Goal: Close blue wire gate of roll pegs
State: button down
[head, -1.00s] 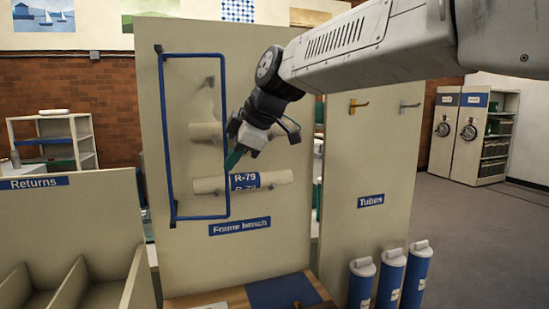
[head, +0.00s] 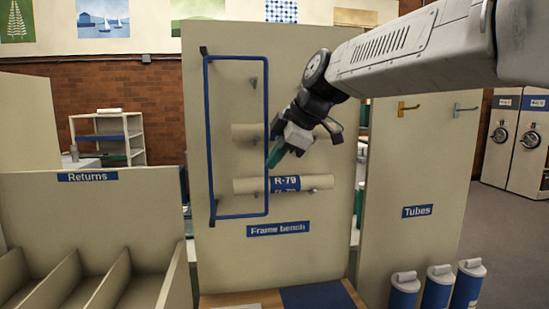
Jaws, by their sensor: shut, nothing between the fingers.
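The blue wire gate (head: 237,217) is an upright rectangular frame on the left part of the pale peg board (head: 310,60). Dark brackets (head: 203,50) hold its left side. Its right bar stands in front of the left parts of the paper rolls; its exact angle to the board is hard to tell. The lower roll (head: 245,186) carries a blue R-79 label. Another roll (head: 245,133) is above it, partly hidden, and a peg (head: 253,83) shows higher up. My gripper (head: 274,160) is shut and empty, its green-tipped fingers beside the gate's right bar; contact is unclear.
The "Frame bench" sign (head: 278,229) is below the rolls, above a bench top with a blue mat (head: 317,297). The Returns divider unit (head: 90,215) stands at left. The Tubes panel (head: 415,160) and blue tubes (head: 437,290) stand at right.

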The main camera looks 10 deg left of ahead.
jog(key=s+d+r+m, duration=0.1)
jog(key=s+d+r, duration=0.4)
jog(key=d+r, duration=0.3)
jog(key=s+d+f+m+g+h, duration=0.1)
jog(key=s+d+f+m+h, duration=0.1)
jog(key=s+d+f+m, duration=0.4)
jog(key=s+d+f+m+h, duration=0.25)
jog(key=d+f+m, duration=0.25)
jog(key=d+f, duration=0.3)
jog(key=s+d+f+m+h, duration=0.1)
jog(key=s+d+f+m, duration=0.4)
jog(key=s+d, duration=0.4)
jog(key=s+d+f+m+h, duration=0.1)
jog(key=s+d+f+m, duration=0.4)
jog(key=s+d+f, duration=0.3)
jog(key=s+d, duration=0.1)
jog(key=s, duration=0.2)
jog(key=shift+s+d, duration=0.2)
jog(key=shift+s, duration=0.15)
